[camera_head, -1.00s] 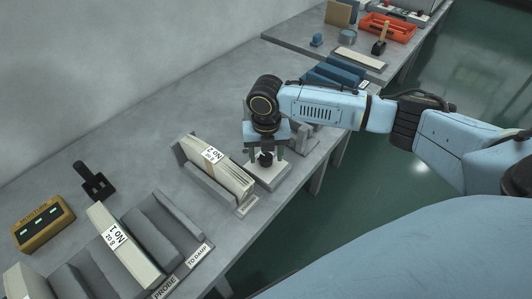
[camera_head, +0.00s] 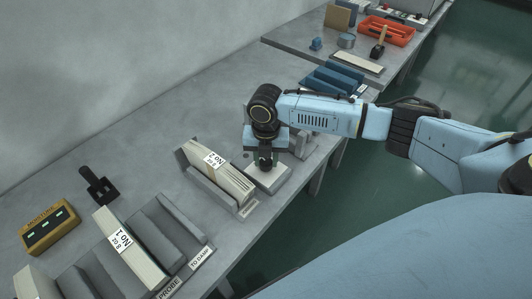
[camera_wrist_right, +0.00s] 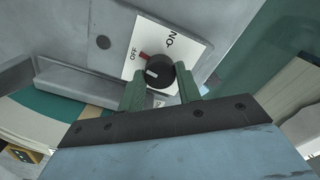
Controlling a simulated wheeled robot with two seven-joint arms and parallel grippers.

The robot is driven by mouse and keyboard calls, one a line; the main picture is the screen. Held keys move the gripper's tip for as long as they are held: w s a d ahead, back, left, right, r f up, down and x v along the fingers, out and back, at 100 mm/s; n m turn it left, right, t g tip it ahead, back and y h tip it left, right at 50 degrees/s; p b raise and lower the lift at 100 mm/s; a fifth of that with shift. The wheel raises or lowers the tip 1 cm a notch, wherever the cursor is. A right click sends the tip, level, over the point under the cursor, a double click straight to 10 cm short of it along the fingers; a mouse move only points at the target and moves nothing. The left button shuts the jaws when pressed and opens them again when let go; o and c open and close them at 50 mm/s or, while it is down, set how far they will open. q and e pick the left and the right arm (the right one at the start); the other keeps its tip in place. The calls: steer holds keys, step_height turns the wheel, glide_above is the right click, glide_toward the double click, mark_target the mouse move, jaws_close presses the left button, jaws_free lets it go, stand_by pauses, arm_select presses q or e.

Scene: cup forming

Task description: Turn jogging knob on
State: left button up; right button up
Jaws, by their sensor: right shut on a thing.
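The jogging knob (camera_wrist_right: 163,70) is a round black knob with a white mark, on a white plate (camera_wrist_right: 187,42) lettered OFF and ON. A red mark on the plate lies by the OFF side, and the knob's white mark is on that same side. My right gripper (camera_wrist_right: 161,84) has its two green fingers on either side of the knob and is shut on it. In the head view my right gripper (camera_head: 265,157) points down over the pale knob base (camera_head: 269,181), largely hiding the knob. My left gripper is not in view.
A rack of pale boards labelled No 2 (camera_head: 214,160) stands close left of the gripper. Further left are a rack with a No 1 board (camera_head: 121,240), a yellow moisture meter (camera_head: 48,229) and a black tool (camera_head: 98,184). Blue blocks (camera_head: 333,78) stand behind the arm.

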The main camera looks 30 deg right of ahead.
steer(key=m+p, duration=0.2)
steer(key=p, duration=0.1)
steer(key=m+p, duration=0.3)
steer(key=shift+r+m, duration=0.2)
steer(key=shift+m, duration=0.1)
steer(key=shift+m+p, duration=0.85)
steer(key=shift+m, duration=0.05)
steer(key=m+p, duration=0.3)
steer(key=m, duration=0.1)
steer(key=m+p, duration=0.2)
steer(key=m, duration=0.2)
steer(key=shift+f+m, duration=0.15)
steer(key=shift+m, duration=0.15)
steer(key=shift+p, duration=0.3)
steer(key=o, duration=1)
